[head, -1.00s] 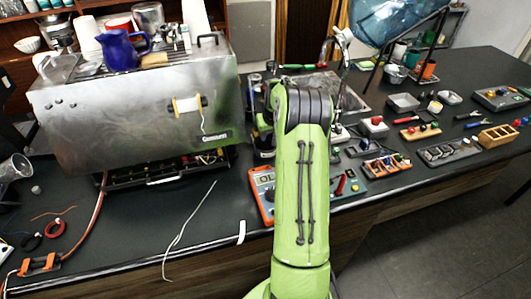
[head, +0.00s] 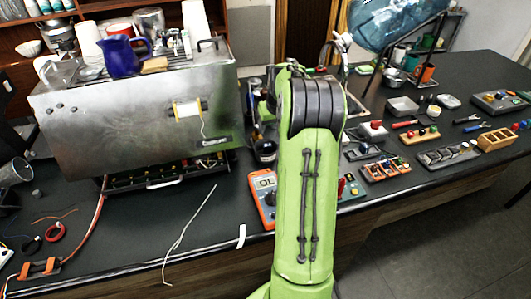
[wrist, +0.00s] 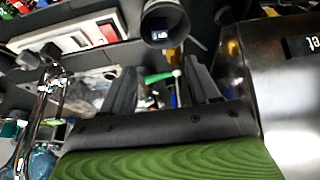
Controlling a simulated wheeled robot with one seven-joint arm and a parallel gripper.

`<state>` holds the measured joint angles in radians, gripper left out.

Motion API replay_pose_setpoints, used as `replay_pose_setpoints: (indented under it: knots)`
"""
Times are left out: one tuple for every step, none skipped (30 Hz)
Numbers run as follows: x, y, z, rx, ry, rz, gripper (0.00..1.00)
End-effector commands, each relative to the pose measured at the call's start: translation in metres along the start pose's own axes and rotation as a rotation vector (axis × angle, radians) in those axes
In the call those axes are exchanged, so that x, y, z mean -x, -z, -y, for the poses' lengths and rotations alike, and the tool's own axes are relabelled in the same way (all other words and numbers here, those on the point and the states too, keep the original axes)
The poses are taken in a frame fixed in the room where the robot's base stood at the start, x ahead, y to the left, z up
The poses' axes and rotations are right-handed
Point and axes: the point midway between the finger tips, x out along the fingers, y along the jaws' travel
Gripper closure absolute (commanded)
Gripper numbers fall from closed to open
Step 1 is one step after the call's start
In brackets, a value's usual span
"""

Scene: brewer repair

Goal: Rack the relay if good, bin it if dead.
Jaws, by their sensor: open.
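My gripper (wrist: 160,85) shows in the wrist view with its two dark fingers apart; I see nothing clearly held between them. In the head view my green arm hides it. I cannot pick out the relay with certainty. An orange rack (head: 388,171) with several small parts in it lies right of my arm. An orange multimeter (head: 262,197) lies left of my arm, partly covered by it, and its display seems to read "OL". I cannot tell which container is the bin.
A steel brewer (head: 140,120) with a blue jug (head: 122,53) on top stands at the left. A dark bottle (head: 265,150) stands beside it. A grey tray (head: 402,106), a wooden box (head: 496,138) and several small devices fill the right bench. Cables lie across the left front.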

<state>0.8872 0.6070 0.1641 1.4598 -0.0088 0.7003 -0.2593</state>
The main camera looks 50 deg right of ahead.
Motion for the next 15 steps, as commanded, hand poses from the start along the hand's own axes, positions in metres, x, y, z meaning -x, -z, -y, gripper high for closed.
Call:
replay_pose_setpoints:
  knots:
    - [0.016, 0.001, -0.001, -0.001, -0.002, -0.004, 0.39]
    - [0.024, 0.001, 0.000, -0.001, -0.002, -0.003, 0.39]
    - [0.035, 0.001, 0.000, 0.000, -0.001, -0.004, 0.39]
    - [0.042, 0.001, 0.000, 0.000, -0.001, -0.002, 0.39]
    - [0.049, 0.001, 0.000, 0.000, -0.001, -0.003, 0.39]
    - [0.056, 0.001, 0.000, -0.001, -0.001, -0.001, 0.39]
    - [0.061, 0.001, 0.000, 0.000, -0.001, -0.002, 0.39]
    - [0.065, 0.001, 0.000, 0.000, 0.000, -0.002, 0.39]
    - [0.069, 0.000, 0.000, 0.000, 0.000, 0.000, 0.39]
    - [0.071, 0.000, 0.000, 0.000, 0.000, 0.000, 0.39]
    - [0.073, 0.000, 0.000, 0.000, 0.000, 0.000, 0.39]
    - [0.075, 0.000, 0.000, 0.000, 0.000, 0.000, 0.39]
    - [0.075, 0.000, 0.000, 0.000, 0.000, 0.001, 0.39]
    - [0.075, 0.000, 0.000, 0.000, 0.000, 0.001, 0.39]
    - [0.075, 0.000, 0.000, 0.000, 0.000, 0.001, 0.39]
